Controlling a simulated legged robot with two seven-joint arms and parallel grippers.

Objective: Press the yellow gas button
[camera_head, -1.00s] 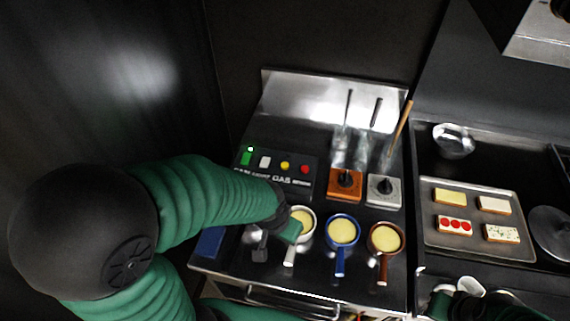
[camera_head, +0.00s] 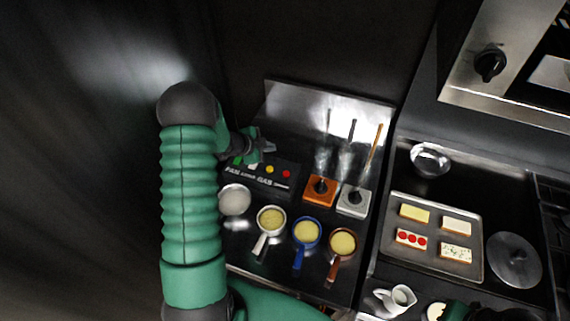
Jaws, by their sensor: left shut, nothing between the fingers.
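The yellow gas button (camera_head: 269,169) sits on a dark control panel (camera_head: 262,181) at the back left of the steel counter, between a white button (camera_head: 253,164) and a red button (camera_head: 286,174). My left gripper (camera_head: 270,147) is shut and empty, just above and behind the yellow button in the picture. Its height above the panel is hard to tell. Part of my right gripper (camera_head: 468,311) shows at the bottom right edge; its fingers are unclear.
Three small pans, white (camera_head: 271,219), blue (camera_head: 306,232) and brown (camera_head: 342,242), stand in front of the panel. Orange (camera_head: 320,190) and grey (camera_head: 354,200) knob boxes stand right of it. A tray (camera_head: 470,273) of toasts lies further right.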

